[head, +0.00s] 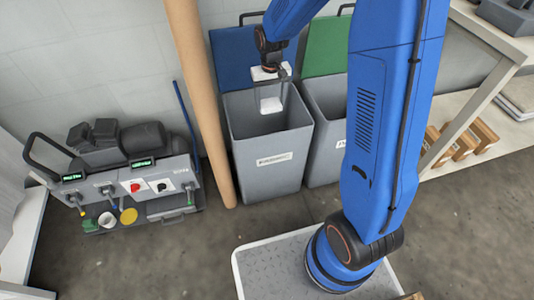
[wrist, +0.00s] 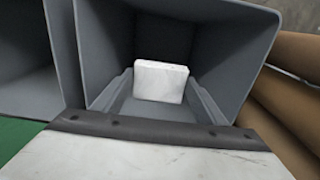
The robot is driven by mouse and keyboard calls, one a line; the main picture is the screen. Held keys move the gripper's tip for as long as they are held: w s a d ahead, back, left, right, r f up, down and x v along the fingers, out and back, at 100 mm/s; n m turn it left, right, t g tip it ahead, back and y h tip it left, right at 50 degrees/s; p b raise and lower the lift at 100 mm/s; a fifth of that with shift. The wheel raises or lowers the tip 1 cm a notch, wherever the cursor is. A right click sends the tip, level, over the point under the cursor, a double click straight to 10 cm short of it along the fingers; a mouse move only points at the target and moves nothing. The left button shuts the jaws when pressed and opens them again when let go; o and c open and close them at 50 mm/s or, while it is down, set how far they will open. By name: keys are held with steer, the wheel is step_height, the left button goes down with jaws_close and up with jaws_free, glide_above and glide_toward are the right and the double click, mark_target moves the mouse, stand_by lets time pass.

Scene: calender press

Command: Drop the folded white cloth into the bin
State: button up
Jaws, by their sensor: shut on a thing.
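The folded white cloth (head: 270,105) is a small pale block, held upright at the tip of my gripper (head: 271,97). In the wrist view the cloth (wrist: 160,81) sits between the two grey fingers of my gripper (wrist: 158,92), which are shut on it. The grey bin (head: 268,172) with the raised blue lid (head: 235,62) is directly beneath. In the head view the cloth appears over its open mouth. In the wrist view the bin's walls (wrist: 240,45) surround the cloth and the inside is dark. The cloth's exact height against the rim is unclear.
A second grey bin (head: 328,105) with a green lid (head: 326,46) stands close on the right. A tall brown roll (head: 200,95) leans by the bin's left side. A grey control unit (head: 130,190) stands further left. Shelves (head: 490,120) are at the right.

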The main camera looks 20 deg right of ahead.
steer(key=o, duration=1.1)
step_height(320, 180, up, 17)
steer(key=shift+r, duration=0.2)
stand_by(0.3)
